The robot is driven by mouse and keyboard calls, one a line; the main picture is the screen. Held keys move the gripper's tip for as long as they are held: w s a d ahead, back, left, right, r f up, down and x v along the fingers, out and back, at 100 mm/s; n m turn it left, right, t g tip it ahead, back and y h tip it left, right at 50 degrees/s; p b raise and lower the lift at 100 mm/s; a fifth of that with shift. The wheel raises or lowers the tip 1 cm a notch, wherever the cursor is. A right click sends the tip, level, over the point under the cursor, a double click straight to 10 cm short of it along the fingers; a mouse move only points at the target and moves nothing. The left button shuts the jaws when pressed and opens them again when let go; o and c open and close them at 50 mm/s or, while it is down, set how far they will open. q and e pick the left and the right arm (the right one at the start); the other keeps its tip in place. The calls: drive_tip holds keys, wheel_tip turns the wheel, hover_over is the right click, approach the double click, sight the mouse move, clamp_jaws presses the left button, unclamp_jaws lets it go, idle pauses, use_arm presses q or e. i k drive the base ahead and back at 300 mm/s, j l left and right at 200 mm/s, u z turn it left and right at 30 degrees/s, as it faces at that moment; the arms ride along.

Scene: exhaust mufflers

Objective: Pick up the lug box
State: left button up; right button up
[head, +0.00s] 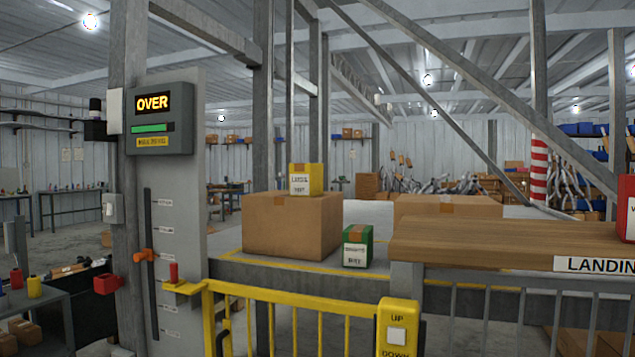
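Three small labelled boxes could match the lug box, and their print is too small or cut off to read surely. A yellow box (314,180) with a white label sits on top of a large brown carton (267,226). A green box (349,258) with a white label stands on the platform right of that carton. A red box (626,233) with a white label stands on the wooden counter (480,236), cut by the right picture edge. Neither of my grippers is in view.
A yellow railing (290,297) with an UP/DOWN button box (398,312) stands in front of the platform. A grey post at left bears a display (160,118) reading OVER and a slider with an orange handle (144,256). Another carton (446,206) sits behind the counter.

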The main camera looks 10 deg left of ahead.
sight(306, 180)
drive_tip(key=j+z, duration=0.1)
drive_tip(key=z, duration=0.4)
drive_tip(key=i+j+z, duration=0.1)
drive_tip(key=j+z, duration=0.4)
drive_tip(key=j, duration=0.25)
drive_tip(key=i+j+z, duration=0.15)
drive_tip(key=j, duration=0.6)
drive_tip(key=j+z, duration=0.1)
drive_tip(key=j, duration=0.7)
